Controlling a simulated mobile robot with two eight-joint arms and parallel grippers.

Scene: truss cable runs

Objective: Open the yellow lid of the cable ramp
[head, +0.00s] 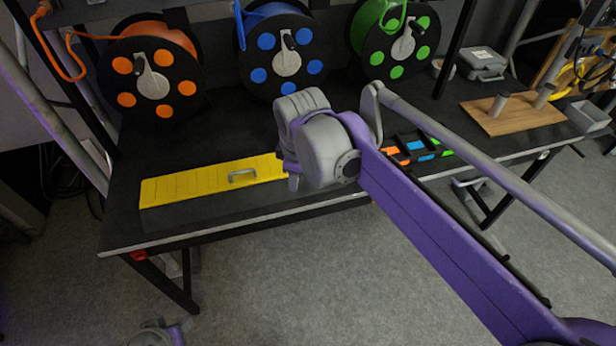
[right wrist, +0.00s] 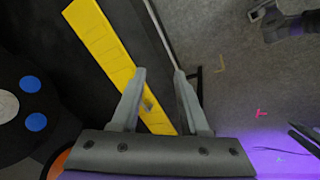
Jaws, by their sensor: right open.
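The yellow lid (head: 190,183) of the cable ramp lies flat and shut along the front left of the black table. Its small grey handle (head: 242,175) stands near the middle of the visible part; my right arm hides the lid's right end in the head view. In the right wrist view the lid (right wrist: 100,38) runs diagonally under my right gripper (right wrist: 159,76). That gripper is open and empty, with the handle (right wrist: 149,103) showing between its fingers, apparently below them. Part of my left arm (head: 160,334) shows low at the left of the head view; its fingers are unclear.
Cable reels with orange (head: 153,85), blue (head: 287,62) and green (head: 402,45) spots stand along the back. A black tray (head: 418,148) with coloured pieces lies right of my right wrist. A wooden board (head: 514,113) with pegs is farther right. The table's front edge runs close to the lid.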

